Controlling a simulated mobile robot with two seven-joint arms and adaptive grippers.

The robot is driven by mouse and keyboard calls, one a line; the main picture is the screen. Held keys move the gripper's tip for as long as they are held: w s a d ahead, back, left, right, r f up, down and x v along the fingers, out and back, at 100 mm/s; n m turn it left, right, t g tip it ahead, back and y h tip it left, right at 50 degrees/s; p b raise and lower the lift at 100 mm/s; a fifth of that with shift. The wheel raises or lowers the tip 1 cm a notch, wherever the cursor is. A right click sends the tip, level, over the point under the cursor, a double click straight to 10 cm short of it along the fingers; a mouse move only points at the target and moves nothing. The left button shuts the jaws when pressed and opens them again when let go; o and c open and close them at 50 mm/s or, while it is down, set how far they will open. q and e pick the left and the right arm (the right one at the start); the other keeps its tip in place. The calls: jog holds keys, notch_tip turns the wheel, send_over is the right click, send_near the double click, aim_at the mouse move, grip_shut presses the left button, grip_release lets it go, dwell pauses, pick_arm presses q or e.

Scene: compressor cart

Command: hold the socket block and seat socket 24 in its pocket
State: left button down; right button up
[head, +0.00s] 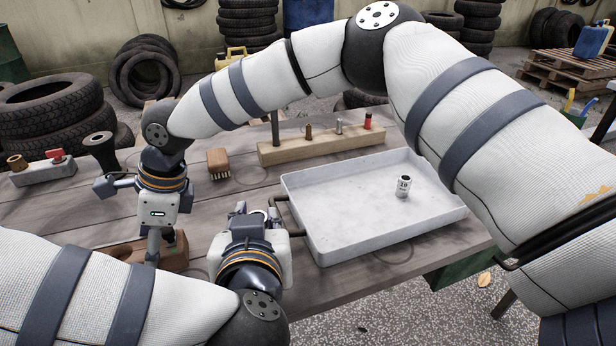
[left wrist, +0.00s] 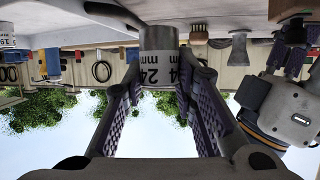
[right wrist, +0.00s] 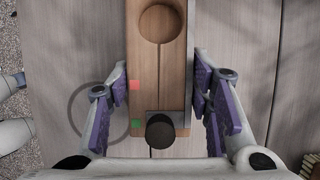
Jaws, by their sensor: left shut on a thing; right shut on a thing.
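The wooden socket block (head: 177,262) lies on the bench at the lower left of the head view. My right gripper (head: 160,243) comes down over it, shut across its sides. In the right wrist view the block (right wrist: 145,75) shows one round, empty pocket (right wrist: 158,22), red and green marks, and a dark round-topped piece (right wrist: 160,132) at the near end. My left gripper (head: 257,211) is right of the block, apart from it, near the tray. It is shut on socket 24 (left wrist: 159,65), a grey cylinder marked "24 mm" in the left wrist view.
A pale tray (head: 345,250) with socket 19 (head: 403,186) in it stands right of my left gripper. A wooden rack (head: 320,148) with several upright pieces, a brush (head: 218,162) and a grey holder (head: 42,172) lie behind. Bare bench shows between them.

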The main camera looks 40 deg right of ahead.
pick_arm(q)
jog(key=shift+w+r+y, duration=0.1)
jog(key=shift+r+y, duration=0.2)
jog(key=shift+r, duration=0.2)
jog(key=w+d, duration=0.4)
jog(key=w, duration=0.4)
jog(key=w+d, duration=0.5)
jog(key=w, duration=0.2)
jog(key=f, duration=0.7)
jog(key=shift+w+a, duration=0.1)
jog(key=shift+a, duration=0.15)
jog(key=c, duration=1.3)
grip_release()
jog(key=shift+f, duration=0.1)
